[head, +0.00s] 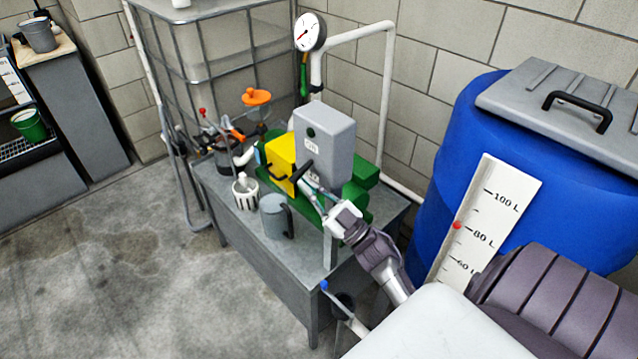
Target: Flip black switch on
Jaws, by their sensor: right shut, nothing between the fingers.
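A grey control box (330,140) stands on the metal table, with a round dark knob or button (310,132) high on its front face. A black lever (302,171), apparently the black switch, juts from the lower front of the box, beside the yellow box (280,158). My right gripper (308,190) is shut and empty. Its fingertips are just below the black lever, close to the box's lower front; I cannot tell whether they touch. The fingers hide part of the box's lower edge. My left gripper is not in view.
The metal table (300,262) also holds a grey mug (275,217), a white basket-like cup (245,192) and a green pump (360,180). A blue barrel (460,130) with a litre scale stands at the right. A pressure gauge (309,32) rises behind. Open floor lies left.

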